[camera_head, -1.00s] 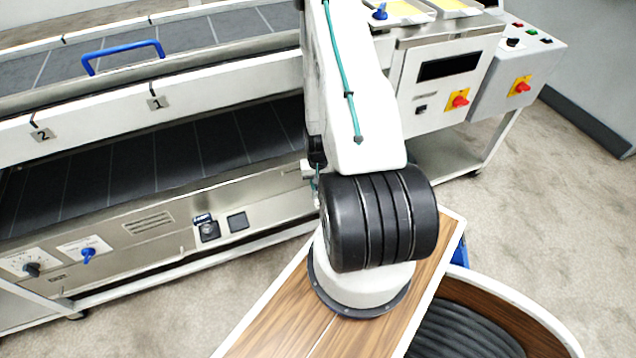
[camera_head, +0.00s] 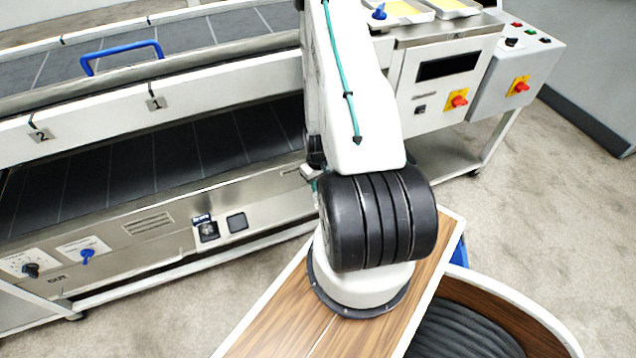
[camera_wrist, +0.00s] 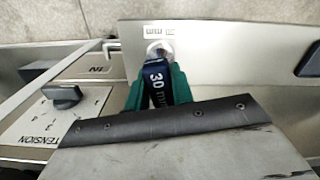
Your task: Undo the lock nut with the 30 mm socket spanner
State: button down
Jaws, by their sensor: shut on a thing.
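The 30 mm socket spanner (camera_wrist: 156,84), dark blue with a white "30 mm" marking, is held between the green fingers of my gripper (camera_wrist: 158,92) in the wrist view. Its far end points at a steel panel. A shiny round metal part (camera_wrist: 159,47) shows at that end, below a small white label. I cannot tell whether it is the lock nut or the socket, nor whether the socket is seated. In the head view my arm hides the gripper and spanner.
A TENSION knob (camera_wrist: 63,95) is left of my gripper, close to the fingers. In the head view, the sheeter's lower belt (camera_head: 150,165) and steel side panel (camera_head: 160,230) lie left of my arm. A control box (camera_head: 517,75) stands right. Carpet is clear at far right.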

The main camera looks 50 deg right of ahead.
jog(key=n, duration=0.3)
jog(key=shift+d+n, duration=0.1)
jog(key=shift+n, duration=1.1)
jog(key=shift+m, duration=0.4)
jog(key=shift+m, duration=0.4)
